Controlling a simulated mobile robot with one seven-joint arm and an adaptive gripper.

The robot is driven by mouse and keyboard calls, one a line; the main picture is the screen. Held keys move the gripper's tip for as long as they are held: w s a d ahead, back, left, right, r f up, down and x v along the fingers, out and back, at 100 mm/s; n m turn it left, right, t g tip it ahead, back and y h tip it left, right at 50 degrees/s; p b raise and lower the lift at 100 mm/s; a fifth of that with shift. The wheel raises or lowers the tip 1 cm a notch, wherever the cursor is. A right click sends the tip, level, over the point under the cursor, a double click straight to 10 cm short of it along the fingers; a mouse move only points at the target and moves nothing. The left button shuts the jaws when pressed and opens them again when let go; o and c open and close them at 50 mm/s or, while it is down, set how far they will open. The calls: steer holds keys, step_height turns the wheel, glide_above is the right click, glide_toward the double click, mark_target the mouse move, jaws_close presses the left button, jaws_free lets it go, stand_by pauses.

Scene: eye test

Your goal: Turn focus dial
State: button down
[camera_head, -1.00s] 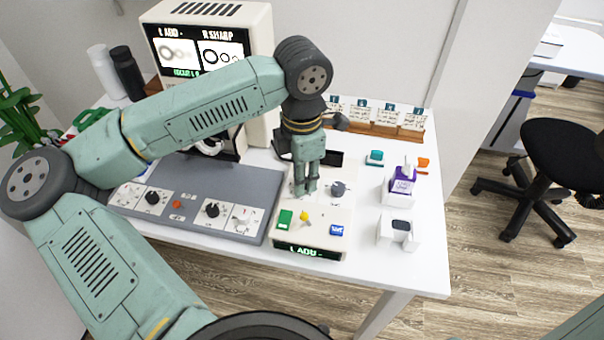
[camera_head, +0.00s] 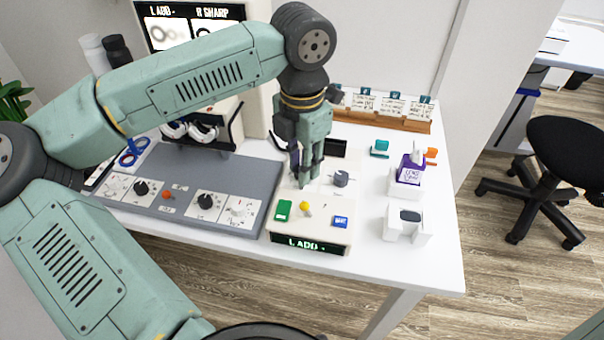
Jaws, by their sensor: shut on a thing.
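A cream control box (camera_head: 284,226) stands at the front of the white table. Its front display (camera_head: 308,245) reads what looks like "L ADD -" in green. My gripper (camera_head: 304,184) points down onto the left part of the box top, shut on a dial there that its fingers mostly hide. A grey dial (camera_head: 341,179) stands uncovered to the right of the fingers. The screen (camera_head: 190,25) at the back shows "L ADD -" and "R SHARP", partly behind my arm.
A grey panel with knobs (camera_head: 230,175) lies left of the box. A purple-and-white bottle (camera_head: 410,170) on a white stand and a white holder (camera_head: 404,226) stand to the right. A wooden card rack (camera_head: 375,118) is behind. The table's right front corner is clear.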

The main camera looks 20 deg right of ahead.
steer(key=shift+n+b, duration=2.05)
steer(key=shift+n, duration=0.15)
steer(key=c, duration=1.4)
jaws_free()
steer(key=shift+o, duration=0.2)
steer(key=shift+r, duration=0.1)
step_height(320, 180, up, 12)
